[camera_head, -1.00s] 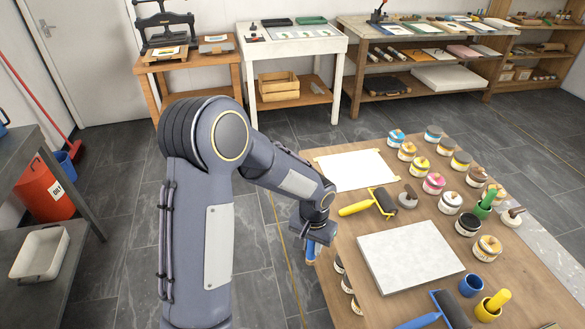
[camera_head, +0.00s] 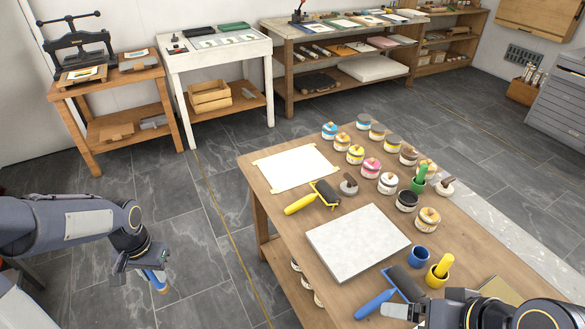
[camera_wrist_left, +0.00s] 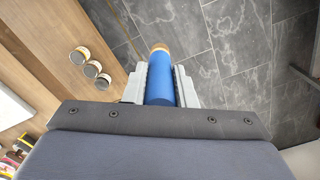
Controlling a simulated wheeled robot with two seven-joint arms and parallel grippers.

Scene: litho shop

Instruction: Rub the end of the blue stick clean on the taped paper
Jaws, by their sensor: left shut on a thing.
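The blue stick (camera_head: 156,279) is held in my left gripper (camera_head: 150,265), which is out over the floor to the left of the table. In the left wrist view the blue stick (camera_wrist_left: 161,78) lies between the two fingers of the left gripper (camera_wrist_left: 160,88), with its orange-brown end pointing away. The taped paper (camera_head: 295,167) is a blank white sheet at the far left corner of the wooden table, apart from the stick. My right gripper (camera_head: 402,312) shows at the bottom edge near the blue-handled roller; its fingers are not clear.
On the table are a pale slab (camera_head: 357,242), a yellow-handled roller (camera_head: 314,198), a blue-handled roller (camera_head: 392,291), a blue cup (camera_head: 421,258), a yellow pot (camera_head: 438,273) and several ink jars (camera_head: 371,168). Floor lies open left of the table.

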